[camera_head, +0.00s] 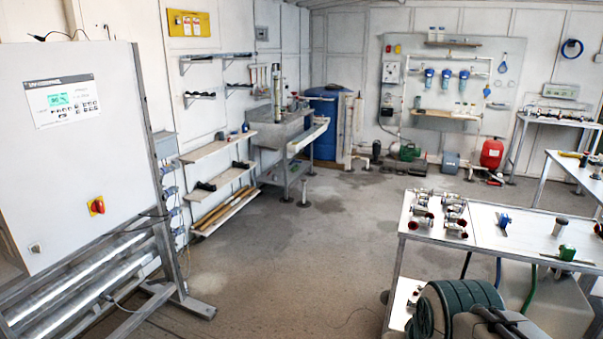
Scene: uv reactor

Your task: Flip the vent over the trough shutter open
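A grey metal trough (268,141) on legs stands against the back-left wall, beside a blue tank. A tall clear tube stands at its back edge, and a pale strip runs along its front right side. I cannot make out a vent or a shutter over the trough at this distance, so I cannot tell whether it is open or shut. A small grey box (261,33) is on the wall above the trough. My gripper is not in view.
A white control cabinet (82,150) on a metal frame fills the left. Wall shelves (218,148) run between it and the trough. The middle floor (300,255) is clear.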

